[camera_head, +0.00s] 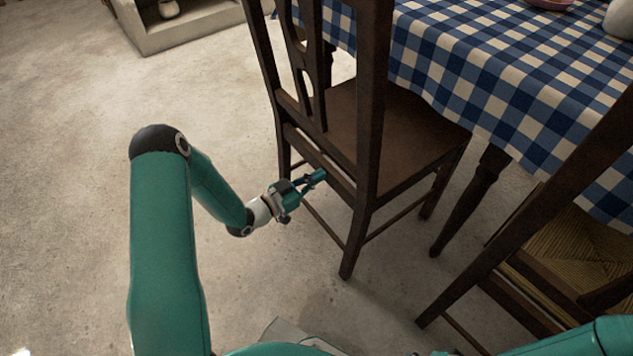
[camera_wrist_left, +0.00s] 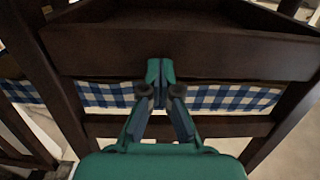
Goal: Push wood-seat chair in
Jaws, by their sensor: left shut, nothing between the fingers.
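The wood-seat chair (camera_head: 395,125) is dark brown with a solid seat and stands upright at the table, its back toward me and its seat partly under the cloth's edge. My left gripper (camera_head: 318,176) is shut and empty at the back of the chair, by the rail just below seat level. In the left wrist view the shut fingertips (camera_wrist_left: 160,70) lie in front of the chair's dark rail (camera_wrist_left: 220,52); I cannot tell whether they touch it. My right gripper is not in view.
The table (camera_head: 480,60) has a blue and white checked cloth. A second chair with a woven seat (camera_head: 565,245) stands close on the right. A low pale ledge (camera_head: 190,28) is at the back left. The floor on the left is clear.

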